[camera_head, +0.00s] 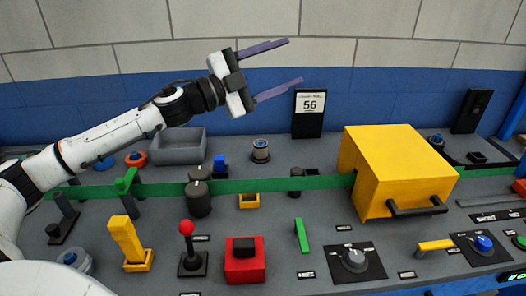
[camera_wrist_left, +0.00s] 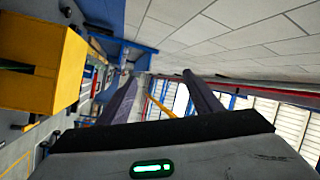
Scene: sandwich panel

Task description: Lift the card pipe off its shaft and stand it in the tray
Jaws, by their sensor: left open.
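My left gripper (camera_head: 283,69) is open and empty, high above the panel and in front of the back wall, fingers pointing right. Its two fingers also show in the left wrist view (camera_wrist_left: 160,95), with nothing between them. A grey open tray (camera_head: 177,156) stands at the back left of the panel, below my left forearm. A small upright cylinder with a tan top (camera_head: 261,150) stands to the right of the tray. I cannot tell for sure whether it is the card pipe on its shaft. My right gripper is not in view.
A yellow box (camera_head: 400,165) with a black handle stands at right, over a green belt (camera_head: 270,185). Dark rollers (camera_head: 199,198), a red-knobbed lever (camera_head: 187,240), a red block (camera_head: 245,268) and a "56" sign (camera_head: 309,114) stand around. The air around the gripper is clear.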

